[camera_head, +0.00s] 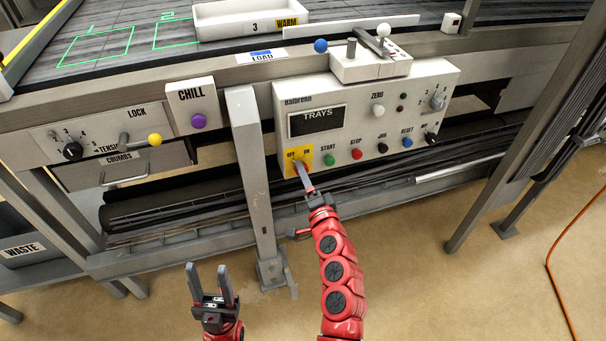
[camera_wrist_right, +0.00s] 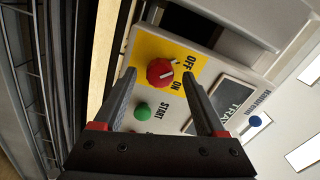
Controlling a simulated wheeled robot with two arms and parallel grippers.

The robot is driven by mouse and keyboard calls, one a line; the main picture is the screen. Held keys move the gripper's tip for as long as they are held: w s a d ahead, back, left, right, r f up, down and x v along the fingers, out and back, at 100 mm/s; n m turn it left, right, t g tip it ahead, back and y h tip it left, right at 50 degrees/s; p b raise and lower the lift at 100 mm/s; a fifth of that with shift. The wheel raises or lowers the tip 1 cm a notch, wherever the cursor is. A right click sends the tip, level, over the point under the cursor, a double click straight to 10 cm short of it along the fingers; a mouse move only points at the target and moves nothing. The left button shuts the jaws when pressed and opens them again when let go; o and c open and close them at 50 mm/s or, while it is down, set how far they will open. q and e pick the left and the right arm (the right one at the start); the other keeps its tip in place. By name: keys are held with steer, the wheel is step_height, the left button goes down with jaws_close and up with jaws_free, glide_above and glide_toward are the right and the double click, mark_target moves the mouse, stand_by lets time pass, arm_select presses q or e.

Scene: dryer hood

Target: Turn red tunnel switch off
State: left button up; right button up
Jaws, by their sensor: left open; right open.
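The red switch knob (camera_wrist_right: 160,72) sits on a yellow plate (camera_wrist_right: 150,49) marked OFF and ON, on the white control box. A white line marks the knob; I cannot surely tell which label it points to. In the head view the yellow plate (camera_head: 291,152) shows at the box's lower left, with the knob mostly hidden by my right gripper (camera_head: 301,170). That gripper is open, its fingers (camera_wrist_right: 159,80) on either side of the knob in the wrist view; contact cannot be told. My left gripper (camera_head: 207,268) is open and empty, low in front of the frame.
A green START button (camera_head: 329,160) and a red STOP button (camera_head: 357,154) are right of the plate. A grey post (camera_head: 252,170) stands left of the box. A yellow-tipped lever (camera_head: 154,139) and purple CHILL button (camera_head: 199,121) are further left.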

steer(key=v, duration=1.6)
